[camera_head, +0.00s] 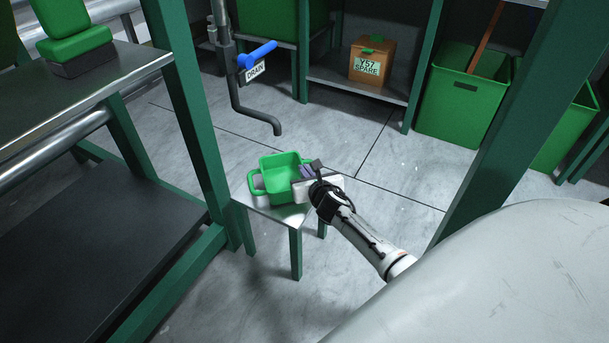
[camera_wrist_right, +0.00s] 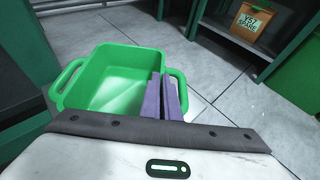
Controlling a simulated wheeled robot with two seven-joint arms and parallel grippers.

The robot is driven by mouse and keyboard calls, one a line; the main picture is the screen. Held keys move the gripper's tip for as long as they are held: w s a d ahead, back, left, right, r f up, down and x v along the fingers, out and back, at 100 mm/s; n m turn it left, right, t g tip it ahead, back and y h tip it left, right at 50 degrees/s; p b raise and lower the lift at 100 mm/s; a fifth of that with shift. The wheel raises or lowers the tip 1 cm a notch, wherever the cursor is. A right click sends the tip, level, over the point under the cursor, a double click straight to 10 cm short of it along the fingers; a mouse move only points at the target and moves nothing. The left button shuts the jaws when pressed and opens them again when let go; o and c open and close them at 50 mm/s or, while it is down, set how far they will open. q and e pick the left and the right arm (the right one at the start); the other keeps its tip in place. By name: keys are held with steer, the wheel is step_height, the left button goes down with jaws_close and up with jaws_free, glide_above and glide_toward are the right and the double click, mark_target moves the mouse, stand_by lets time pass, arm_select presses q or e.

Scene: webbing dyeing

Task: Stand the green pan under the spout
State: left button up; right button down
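The green pan (camera_head: 283,180), a square open tub with two loop handles, appears level at a small metal stand (camera_head: 263,211). I cannot tell whether it rests fully on the top. The grey spout (camera_head: 262,116) bends down from a pipe; its mouth appears just above the pan's far rim in the head view, but the exact alignment is unclear. My right gripper (camera_head: 310,171) is at the pan's right side. In the right wrist view, its purple fingers (camera_wrist_right: 163,98) are close together at the pan's (camera_wrist_right: 115,82) right wall and handle, apparently shut on it. My left gripper is not visible.
A blue valve lever (camera_head: 258,54) with a DRAIN tag is on the pipe. A steel-topped bench (camera_head: 100,72) stands left, with a green post between it and the stand. Shelving with a box (camera_head: 371,68) and green bins (camera_head: 458,100) stand behind. The floor around is clear.

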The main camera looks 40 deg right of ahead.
steer(key=shift+f, duration=0.2)
steer(key=c, duration=2.4)
jaws_free()
steer(key=shift+f, duration=0.1)
steer(key=o, duration=0.4)
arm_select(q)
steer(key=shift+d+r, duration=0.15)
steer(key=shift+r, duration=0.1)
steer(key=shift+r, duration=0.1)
arm_select(e)
steer(key=shift+s+r+p, duration=0.15)
steer(key=shift+r+p, duration=0.15)
steer(key=shift+p, duration=0.1)
steer(key=p+v, duration=0.2)
steer(key=v, duration=0.3)
steer(key=shift+a+r+p, duration=0.1)
steer(key=shift+p, duration=0.3)
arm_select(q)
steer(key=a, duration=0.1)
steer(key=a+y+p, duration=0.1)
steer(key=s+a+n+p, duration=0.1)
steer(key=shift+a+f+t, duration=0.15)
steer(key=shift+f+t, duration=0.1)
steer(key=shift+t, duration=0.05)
arm_select(e)
steer(key=v, duration=0.6)
steer(key=shift+s+a, duration=0.1)
steer(key=shift+s, duration=0.15)
